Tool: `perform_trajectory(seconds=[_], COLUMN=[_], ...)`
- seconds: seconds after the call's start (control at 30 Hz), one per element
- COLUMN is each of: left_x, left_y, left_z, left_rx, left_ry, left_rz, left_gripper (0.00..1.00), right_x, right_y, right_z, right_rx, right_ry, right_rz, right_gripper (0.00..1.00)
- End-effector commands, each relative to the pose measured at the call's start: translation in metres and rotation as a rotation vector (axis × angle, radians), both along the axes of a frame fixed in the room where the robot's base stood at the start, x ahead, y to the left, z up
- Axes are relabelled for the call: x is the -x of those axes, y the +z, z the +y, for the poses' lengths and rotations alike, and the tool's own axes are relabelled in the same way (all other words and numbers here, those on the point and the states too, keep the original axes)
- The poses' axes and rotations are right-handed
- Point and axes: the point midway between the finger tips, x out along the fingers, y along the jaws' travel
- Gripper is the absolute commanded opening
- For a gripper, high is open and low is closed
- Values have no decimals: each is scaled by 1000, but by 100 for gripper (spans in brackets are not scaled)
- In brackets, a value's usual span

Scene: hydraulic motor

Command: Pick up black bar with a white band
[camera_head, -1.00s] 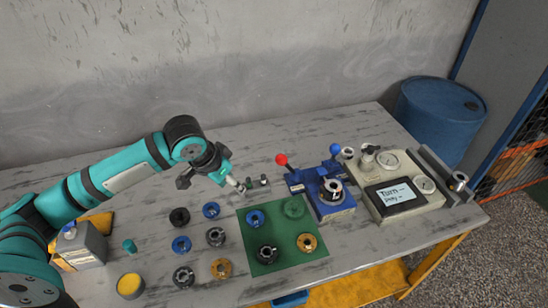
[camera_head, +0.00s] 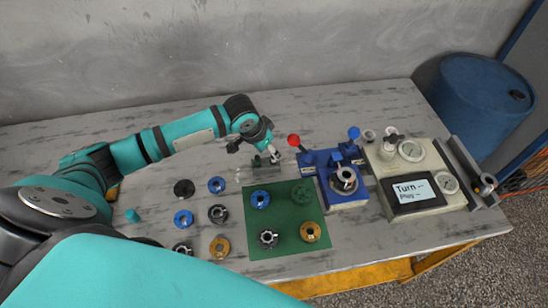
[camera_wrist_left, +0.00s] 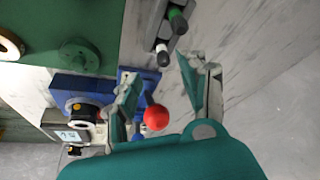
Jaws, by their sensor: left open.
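A small grey holder (camera_wrist_left: 155,22) on the table carries short dark bars. The black bar with a white band (camera_wrist_left: 163,52) is at the near end of the holder in the left wrist view. A dark bar with a green band (camera_wrist_left: 178,20) stands beside it. In the head view the holder (camera_head: 264,161) is small and partly hidden by my left gripper (camera_head: 270,153). In the wrist view my left gripper (camera_wrist_left: 158,68) is open and empty, its fingertips just short of the white-banded bar. My right gripper is not in view.
A blue fixture (camera_head: 342,190) with a red-knobbed lever (camera_head: 293,140) is close to the left gripper. A green mat (camera_head: 285,232) with several rings lies in front. A gauge box (camera_head: 412,185) stands right. Clear table lies behind the holder.

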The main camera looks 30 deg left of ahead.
Motion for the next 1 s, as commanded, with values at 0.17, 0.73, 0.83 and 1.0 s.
perform_trajectory(seconds=[0.17,0.73,0.83,1.0], left_x=[-4,-25,-25,-25], left_y=[-11,-59,-59,-59], left_z=[-1,-2,-2,-2], left_rx=[-1,-1,-1,-1], left_ry=[-2,-1,-1,-1], left_rz=[0,-2,-2,-1], left_gripper=[43,43,43,22], right_x=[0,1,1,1], right_y=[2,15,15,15], right_z=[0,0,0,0], right_rx=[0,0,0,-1], right_ry=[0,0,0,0], right_rz=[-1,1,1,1], right_gripper=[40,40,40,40])
